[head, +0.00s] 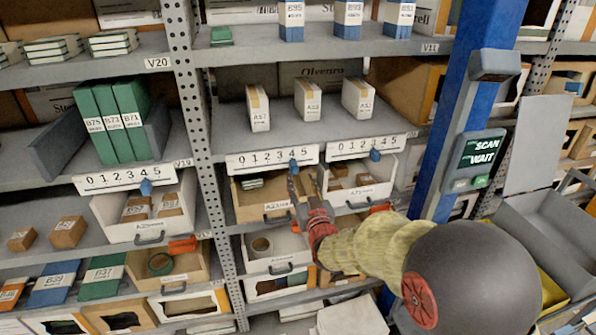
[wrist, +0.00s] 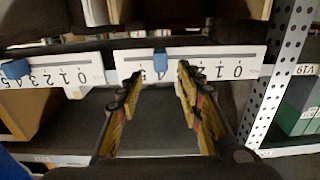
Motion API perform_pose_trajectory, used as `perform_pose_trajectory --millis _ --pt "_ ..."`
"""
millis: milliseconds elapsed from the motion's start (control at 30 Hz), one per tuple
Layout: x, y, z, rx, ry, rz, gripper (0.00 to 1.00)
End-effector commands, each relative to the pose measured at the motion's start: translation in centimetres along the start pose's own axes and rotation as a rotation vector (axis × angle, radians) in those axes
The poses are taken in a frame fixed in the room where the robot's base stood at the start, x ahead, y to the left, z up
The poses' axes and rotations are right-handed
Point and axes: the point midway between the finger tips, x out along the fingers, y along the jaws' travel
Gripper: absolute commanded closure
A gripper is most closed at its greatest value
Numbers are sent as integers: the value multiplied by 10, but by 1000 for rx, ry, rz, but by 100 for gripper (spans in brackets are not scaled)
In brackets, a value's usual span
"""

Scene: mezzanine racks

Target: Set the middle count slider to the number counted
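The middle count scale (head: 272,158) is a white 0–5 strip on the shelf edge. Its blue slider (head: 293,167) sits at about 4. In the wrist view, my gripper (wrist: 160,75) is open and empty, with one finger on each side of the slider. Contact cannot be told.
Left scale (head: 125,179) has its slider near 4; right scale (head: 361,145) has its slider between 3 and 4. Below the middle strip is an open bin (head: 277,209), partly hidden by my gripper. A perforated post (head: 190,90) stands left; a blue post (head: 462,90) stands right.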

Motion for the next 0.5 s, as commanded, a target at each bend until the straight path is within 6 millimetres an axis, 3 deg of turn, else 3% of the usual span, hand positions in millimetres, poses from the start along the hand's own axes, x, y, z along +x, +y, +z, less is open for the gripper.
perform_pose_trajectory --millis 300,500 --pt "48 0 2 0 -1 0 64" --pt "66 0 2 0 -3 0 64"
